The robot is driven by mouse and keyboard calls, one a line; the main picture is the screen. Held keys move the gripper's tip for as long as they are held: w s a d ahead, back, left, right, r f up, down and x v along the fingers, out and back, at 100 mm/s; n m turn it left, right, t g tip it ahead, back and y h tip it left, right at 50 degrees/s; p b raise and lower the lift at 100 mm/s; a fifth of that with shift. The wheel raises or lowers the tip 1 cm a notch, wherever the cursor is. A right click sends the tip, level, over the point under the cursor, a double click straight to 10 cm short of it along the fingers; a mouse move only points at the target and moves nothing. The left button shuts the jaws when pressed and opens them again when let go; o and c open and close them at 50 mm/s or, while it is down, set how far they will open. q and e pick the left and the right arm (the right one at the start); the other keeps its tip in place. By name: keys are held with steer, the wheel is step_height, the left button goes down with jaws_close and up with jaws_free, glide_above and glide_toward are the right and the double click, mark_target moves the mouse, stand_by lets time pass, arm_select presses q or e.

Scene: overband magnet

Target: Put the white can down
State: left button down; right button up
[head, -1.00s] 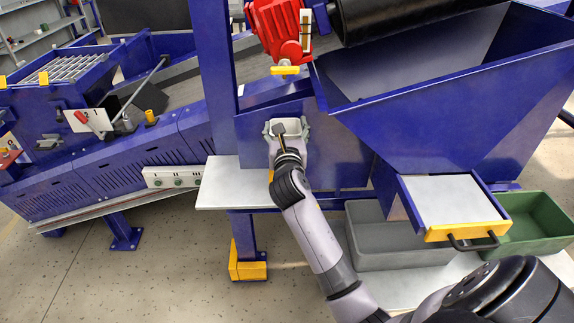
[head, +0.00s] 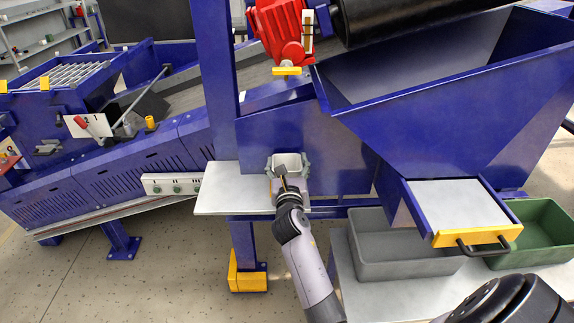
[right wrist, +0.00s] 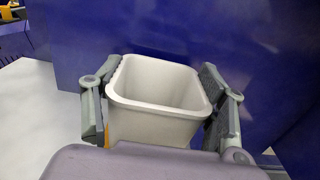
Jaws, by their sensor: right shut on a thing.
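The white can (head: 288,160) is an open-topped, squarish, empty container, upright at the right end of the pale shelf (head: 228,195). My right gripper (head: 289,166) is shut on it, with one finger on either side. In the right wrist view the can (right wrist: 155,122) shows its open mouth and front wall, between the two grey fingers of the gripper (right wrist: 158,80). Its base is hidden by my gripper, so I cannot tell whether it touches the shelf. My left gripper is not in view.
A blue panel (head: 335,150) stands close behind the can. To the right are a blue hopper (head: 440,120), a yellow-edged drawer (head: 475,237), a grey bin (head: 400,265) and a green bin (head: 545,235). The shelf's left part is clear.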

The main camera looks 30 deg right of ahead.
steer(key=shift+f, duration=0.2)
steer(key=o, duration=1.2)
steer(key=shift+r, duration=0.2)
steer(key=v, duration=1.2)
